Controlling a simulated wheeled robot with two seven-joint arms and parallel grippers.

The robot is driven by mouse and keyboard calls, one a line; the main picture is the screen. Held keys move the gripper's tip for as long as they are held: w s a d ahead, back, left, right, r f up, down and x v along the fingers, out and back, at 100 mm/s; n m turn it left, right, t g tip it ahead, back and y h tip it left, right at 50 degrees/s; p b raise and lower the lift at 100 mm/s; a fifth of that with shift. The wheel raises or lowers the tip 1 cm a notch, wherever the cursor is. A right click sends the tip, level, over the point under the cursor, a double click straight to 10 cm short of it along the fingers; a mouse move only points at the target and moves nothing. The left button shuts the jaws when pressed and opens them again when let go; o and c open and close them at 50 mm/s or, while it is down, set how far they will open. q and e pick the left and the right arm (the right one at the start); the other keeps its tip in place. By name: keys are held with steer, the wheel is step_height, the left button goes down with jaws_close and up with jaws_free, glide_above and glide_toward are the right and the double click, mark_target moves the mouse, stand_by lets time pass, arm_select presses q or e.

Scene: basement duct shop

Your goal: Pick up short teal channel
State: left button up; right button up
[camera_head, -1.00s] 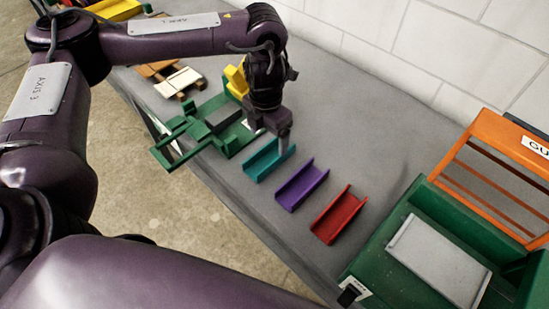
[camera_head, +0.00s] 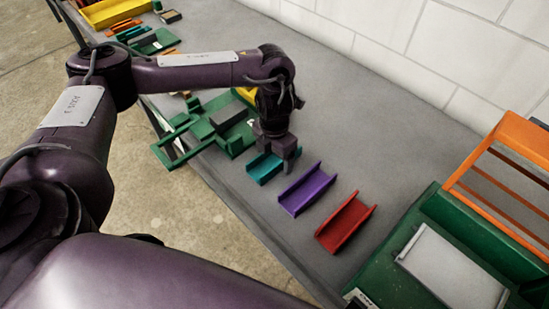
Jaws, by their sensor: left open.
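The short teal channel (camera_head: 262,170) lies on the grey bench, first in a row with a longer purple channel (camera_head: 306,188) and a red channel (camera_head: 345,222). My left gripper (camera_head: 278,155) points down at the teal channel's far right end and covers part of it. Its jaws are open; whether the fingers touch or straddle the channel is hard to tell. My right gripper is not in view.
A green fixture (camera_head: 210,122) stands just left of the teal channel. A green machine (camera_head: 425,215) with a grey plate and an orange frame (camera_head: 510,135) stands at right. A yellow tray (camera_head: 108,14) is far back. The bench behind the row is clear.

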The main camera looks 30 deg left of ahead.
arm_select(q)
steer(key=c, duration=1.1)
steer(key=shift+r, duration=0.1)
